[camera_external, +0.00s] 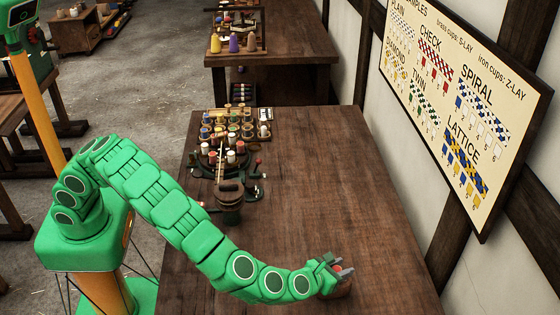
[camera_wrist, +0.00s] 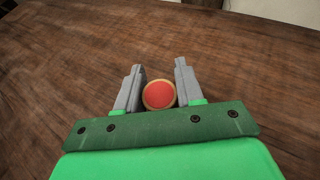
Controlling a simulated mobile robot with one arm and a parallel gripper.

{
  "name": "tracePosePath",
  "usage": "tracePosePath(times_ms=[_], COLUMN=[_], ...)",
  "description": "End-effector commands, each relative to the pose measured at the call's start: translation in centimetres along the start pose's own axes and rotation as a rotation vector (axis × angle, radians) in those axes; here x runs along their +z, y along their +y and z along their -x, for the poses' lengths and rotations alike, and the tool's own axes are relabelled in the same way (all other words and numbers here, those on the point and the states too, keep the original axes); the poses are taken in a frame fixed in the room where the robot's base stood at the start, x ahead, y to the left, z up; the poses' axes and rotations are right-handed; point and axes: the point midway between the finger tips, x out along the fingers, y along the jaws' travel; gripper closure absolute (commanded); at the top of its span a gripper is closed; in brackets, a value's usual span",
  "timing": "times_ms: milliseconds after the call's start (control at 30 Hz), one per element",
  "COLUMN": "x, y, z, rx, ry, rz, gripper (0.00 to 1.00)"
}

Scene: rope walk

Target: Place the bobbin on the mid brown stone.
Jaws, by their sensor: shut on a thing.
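The bobbin (camera_wrist: 159,95) shows in the wrist view as a round red top with a tan rim. It sits between the two grey fingers of my gripper (camera_wrist: 159,70), which is shut on it. In the external view my gripper (camera_external: 344,270) is low over the near right part of the table, and only a little of the red and brown bobbin (camera_external: 341,290) shows beside the fingers. Whether it touches the table cannot be told. I cannot pick out a mid brown stone in either view.
The long brown table (camera_external: 310,190) is bare around my gripper. A rack of several bobbins (camera_external: 236,126), a round stand with bobbins (camera_external: 222,158) and a dark wooden bucket (camera_external: 229,196) stand along its left side. A sample board (camera_external: 460,110) hangs on the right wall.

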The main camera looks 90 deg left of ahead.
Motion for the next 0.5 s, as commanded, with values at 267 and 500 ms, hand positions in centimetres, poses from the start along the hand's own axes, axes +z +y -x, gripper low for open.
tracePosePath(times_ms=[267,500], x=[-0.26,-0.27], y=[0.01,0.02], z=[-0.12,-0.11], rx=[0.0,0.0], ry=[0.0,0.0], rz=[0.0,0.0], gripper=[0.43,0.38])
